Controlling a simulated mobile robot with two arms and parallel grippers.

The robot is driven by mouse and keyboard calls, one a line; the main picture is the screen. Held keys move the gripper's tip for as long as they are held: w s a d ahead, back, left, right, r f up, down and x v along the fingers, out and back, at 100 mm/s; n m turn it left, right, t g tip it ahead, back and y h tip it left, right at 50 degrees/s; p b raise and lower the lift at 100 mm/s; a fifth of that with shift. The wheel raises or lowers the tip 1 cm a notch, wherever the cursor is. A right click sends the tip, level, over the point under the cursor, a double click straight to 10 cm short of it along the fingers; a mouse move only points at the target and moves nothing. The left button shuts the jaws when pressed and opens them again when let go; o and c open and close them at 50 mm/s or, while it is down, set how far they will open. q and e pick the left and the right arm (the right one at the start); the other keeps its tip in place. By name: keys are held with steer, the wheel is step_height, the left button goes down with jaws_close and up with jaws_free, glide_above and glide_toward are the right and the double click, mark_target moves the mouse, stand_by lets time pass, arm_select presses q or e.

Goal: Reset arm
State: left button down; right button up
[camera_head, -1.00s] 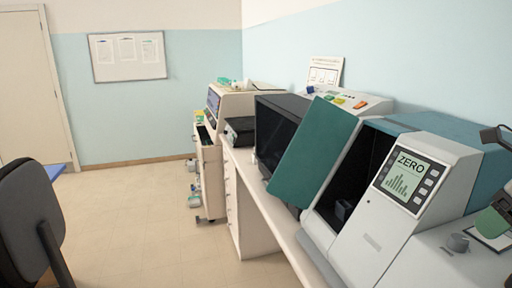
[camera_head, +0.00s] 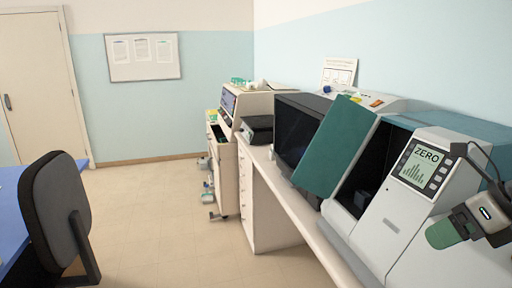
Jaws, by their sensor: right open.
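My right gripper (camera_head: 446,232) is at the right edge of the head view, in front of the grey-and-teal machine (camera_head: 392,222). It is grey with a green fingertip part and a dark cable. It is open, and I see nothing held in it. Part of my right arm is cut off by the picture's edge. The machine's display (camera_head: 424,167) reads "ZERO" above a bar graph, and its teal door (camera_head: 338,147) stands open. My left gripper is not in view.
A long white counter (camera_head: 300,215) runs along the right wall, with a black monitor (camera_head: 297,128) and more equipment further back. A dark chair (camera_head: 58,208) stands at the left by a blue table (camera_head: 12,215). The floor (camera_head: 165,225) between them is clear.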

steer(key=a+m+t+y, duration=0.1)
steer(key=a+m+y, duration=0.1)
steer(key=a+y, duration=1.3)
steer(key=s+d+f+m+t+h, duration=0.1)
steer(key=d+f+m+t+h, duration=0.3)
steer(key=f+m+h, duration=1)
steer(key=s+d+f+m+t+h, duration=0.15)
steer(key=f+m+t+h, duration=0.55)
steer(key=m, duration=1.3)
steer(key=s+a+f+m+g, duration=0.2)
steer(key=s+f+m+g, duration=0.1)
steer(key=s+f+g, duration=1.3)
step_height(320, 180, down, 23)
steer(key=s+t, duration=0.2)
steer(key=s, duration=0.1)
steer(key=s+d+f+g, duration=0.1)
steer(key=s+d+f, duration=0.1)
steer(key=s+f, duration=1.4)
steer(key=shift+d+f+g, duration=0.3)
steer(key=shift+d, duration=0.05)
